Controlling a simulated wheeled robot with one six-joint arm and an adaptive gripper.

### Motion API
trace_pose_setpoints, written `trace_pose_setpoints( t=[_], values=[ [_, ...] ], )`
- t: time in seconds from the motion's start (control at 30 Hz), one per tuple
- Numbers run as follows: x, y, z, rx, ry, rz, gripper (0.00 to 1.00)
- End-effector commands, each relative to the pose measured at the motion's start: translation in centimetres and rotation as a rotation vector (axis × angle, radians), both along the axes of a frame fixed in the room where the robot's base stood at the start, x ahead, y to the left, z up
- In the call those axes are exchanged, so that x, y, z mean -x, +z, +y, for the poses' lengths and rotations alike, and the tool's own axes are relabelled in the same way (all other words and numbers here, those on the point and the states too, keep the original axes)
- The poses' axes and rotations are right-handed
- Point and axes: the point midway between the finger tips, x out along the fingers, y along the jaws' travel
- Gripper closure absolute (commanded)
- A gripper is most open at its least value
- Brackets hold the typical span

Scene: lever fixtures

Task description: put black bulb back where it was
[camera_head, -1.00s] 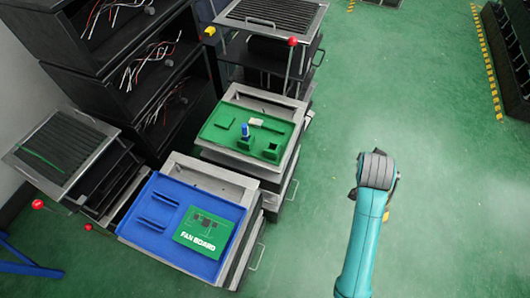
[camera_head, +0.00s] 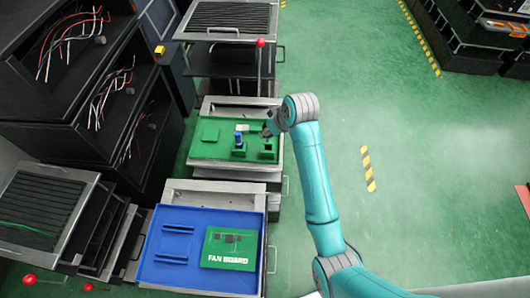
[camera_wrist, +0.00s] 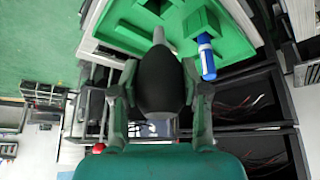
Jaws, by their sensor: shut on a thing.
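A black bulb (camera_wrist: 160,82) with a grey narrow tip is between the fingers of my gripper (camera_wrist: 160,76) in the wrist view, and the gripper is shut on it. In the head view my gripper (camera_head: 267,131) is over the right back part of a green tray (camera_head: 205,153); the bulb is hard to make out there. A blue and white tube (camera_head: 239,143) stands left of that block and also shows in the wrist view (camera_wrist: 206,58).
A blue tray (camera_head: 180,255) with a green board marked FAN BOARD (camera_head: 228,248) lies in front. A red-knobbed lever (camera_head: 260,43) rises behind the green tray. Black shelves with wires (camera_head: 105,95) stand at left. Green floor (camera_head: 400,130) is open at right.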

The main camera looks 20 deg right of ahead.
Motion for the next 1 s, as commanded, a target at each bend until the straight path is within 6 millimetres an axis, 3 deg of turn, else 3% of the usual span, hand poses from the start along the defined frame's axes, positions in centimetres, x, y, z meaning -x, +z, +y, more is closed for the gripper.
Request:
trace_pose_setpoints(
  t=[0.2,0.37,0.7,1.0],
  values=[
    [-0.6,1.8,-0.3,0.04,0.316,0.068,0.69],
    [-0.6,2.1,-0.4,0.056,0.418,0.088,0.69],
    [-0.5,-3.0,-0.4,0.06,0.432,0.092,0.69],
    [-0.5,-5.4,-0.4,0.06,0.429,0.092,0.69]
  ],
)
